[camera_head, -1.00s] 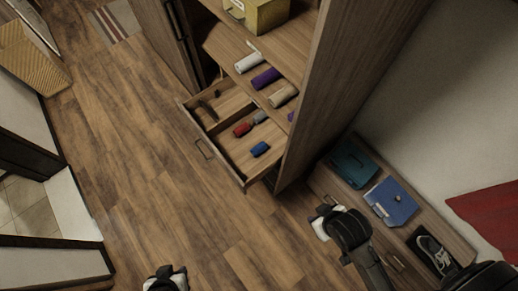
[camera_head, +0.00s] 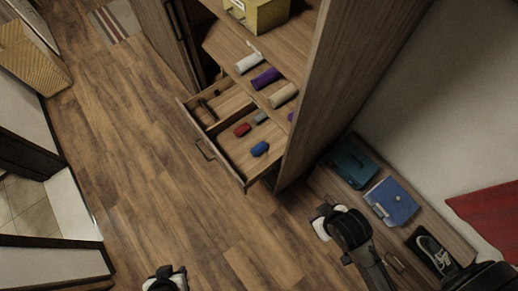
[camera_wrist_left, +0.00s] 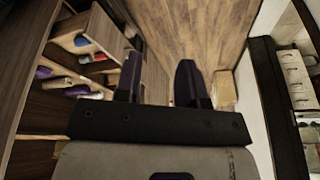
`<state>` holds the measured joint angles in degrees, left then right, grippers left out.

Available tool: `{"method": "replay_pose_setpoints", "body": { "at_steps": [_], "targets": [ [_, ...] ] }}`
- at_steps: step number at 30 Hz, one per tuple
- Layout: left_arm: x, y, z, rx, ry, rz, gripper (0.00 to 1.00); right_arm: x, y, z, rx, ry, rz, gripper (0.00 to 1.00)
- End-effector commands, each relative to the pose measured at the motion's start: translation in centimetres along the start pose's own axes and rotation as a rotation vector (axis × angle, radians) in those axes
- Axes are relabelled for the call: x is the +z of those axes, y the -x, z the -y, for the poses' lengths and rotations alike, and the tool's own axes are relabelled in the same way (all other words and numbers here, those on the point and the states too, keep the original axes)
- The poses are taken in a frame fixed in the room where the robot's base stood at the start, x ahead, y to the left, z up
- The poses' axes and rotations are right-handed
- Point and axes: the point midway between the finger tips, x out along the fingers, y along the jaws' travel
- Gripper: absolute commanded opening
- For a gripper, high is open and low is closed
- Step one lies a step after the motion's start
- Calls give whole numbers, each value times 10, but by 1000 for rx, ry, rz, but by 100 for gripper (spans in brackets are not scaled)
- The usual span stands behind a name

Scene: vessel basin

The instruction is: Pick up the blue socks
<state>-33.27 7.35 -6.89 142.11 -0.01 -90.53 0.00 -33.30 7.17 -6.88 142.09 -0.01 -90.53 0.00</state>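The blue socks (camera_head: 260,149) lie as a small rolled bundle in the near right part of the open drawer (camera_head: 232,166). A blue bundle (camera_wrist_left: 82,41) also shows in the drawer at the left of the left wrist view. My left gripper (camera_head: 166,277) is at the bottom of the head view, over the floor and well apart from the socks. In the left wrist view its two dark fingers (camera_wrist_left: 160,80) stand apart with nothing between them. My right gripper (camera_head: 328,222) is near the low bench, right of the drawer; its fingertips do not show clearly.
A red bundle (camera_head: 242,130) and a grey bundle (camera_head: 260,118) share the drawer. Rolled towels (camera_head: 265,78) lie on the shelf above. A tall cabinet panel (camera_head: 325,95) stands right of the drawer. The bench holds a blue folder (camera_head: 391,201). The floor (camera_head: 150,150) is clear.

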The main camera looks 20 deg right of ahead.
Motion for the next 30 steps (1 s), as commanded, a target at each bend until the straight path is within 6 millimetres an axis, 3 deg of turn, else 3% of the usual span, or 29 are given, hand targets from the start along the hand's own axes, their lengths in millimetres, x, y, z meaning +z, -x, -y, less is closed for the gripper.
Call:
{"method": "replay_pose_setpoints", "body": {
  "at_steps": [2, 20, 30],
  "targets": [
    [0, 0, 0, 0, 0, 0, 43, 0, 0, 0, 0, -1, -1, 44],
    [-1, 0, -4, 10, 13, -2, 100, -1, 0, 2, -7, -8, -3, 44],
    [-1, 0, -3, 7, 9, -1, 100, -1, 0, 2, -5, -6, -3, 44]
  ]
}}
